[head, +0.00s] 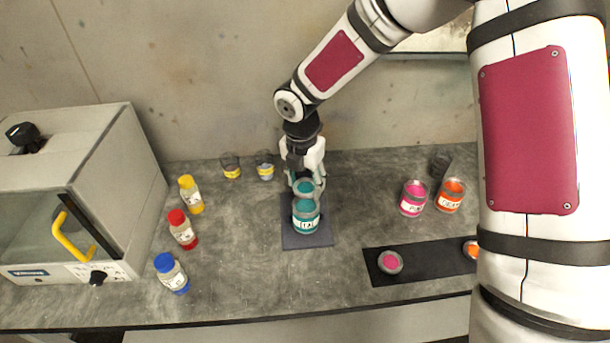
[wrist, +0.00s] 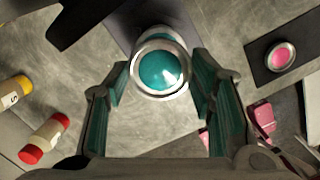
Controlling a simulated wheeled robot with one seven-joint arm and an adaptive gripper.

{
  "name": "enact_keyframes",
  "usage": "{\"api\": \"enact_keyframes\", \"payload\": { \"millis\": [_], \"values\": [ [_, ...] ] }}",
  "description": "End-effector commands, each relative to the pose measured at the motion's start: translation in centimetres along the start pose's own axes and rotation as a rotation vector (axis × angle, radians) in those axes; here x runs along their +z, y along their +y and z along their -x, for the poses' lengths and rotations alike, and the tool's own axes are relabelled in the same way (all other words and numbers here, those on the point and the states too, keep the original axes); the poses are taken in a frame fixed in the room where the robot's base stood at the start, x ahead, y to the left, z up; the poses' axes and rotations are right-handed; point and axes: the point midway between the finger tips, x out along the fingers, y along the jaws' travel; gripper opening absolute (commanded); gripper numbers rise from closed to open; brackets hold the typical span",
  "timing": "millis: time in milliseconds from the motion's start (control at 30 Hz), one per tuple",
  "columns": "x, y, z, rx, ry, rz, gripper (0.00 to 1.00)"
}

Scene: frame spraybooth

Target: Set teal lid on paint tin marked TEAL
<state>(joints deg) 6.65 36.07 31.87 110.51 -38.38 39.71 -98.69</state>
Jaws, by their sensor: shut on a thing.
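The teal lid (head: 304,187), a teal disc with a grey rim, is held in my gripper (head: 304,178). In the wrist view the lid (wrist: 158,71) sits between the two fingers (wrist: 159,80), and my gripper is shut on it. The teal paint tin (head: 306,223) stands upright on a dark mat (head: 308,241), with a white label that is hard to read. In the head view the lid appears just behind and above the tin's mouth. In the wrist view the lid hides most of the tin; I cannot tell whether they touch.
Two small glass jars (head: 265,166) stand at the back. Pink (head: 413,198) and orange (head: 450,196) tins stand right. A black strip (head: 430,265) bears pink (head: 390,262) and orange lids.

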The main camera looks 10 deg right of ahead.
Motion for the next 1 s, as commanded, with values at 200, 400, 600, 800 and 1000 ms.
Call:
{"api": "enact_keyframes", "payload": {
  "millis": [200,400,600,800,1000],
  "values": [
    [-0.1,0.0,-1.7,-0.001,0.0,0.001,0.31],
    [-0.3,0.0,-3.1,-0.002,0.001,0.001,0.31],
    [-0.4,0.0,-4.4,-0.002,0.0,0.001,0.31],
    [-0.6,0.0,-5.0,0.0,0.0,0.0,0.31],
    [-0.6,-0.1,-5.1,0.0,0.0,-0.001,0.31]
  ]
}}
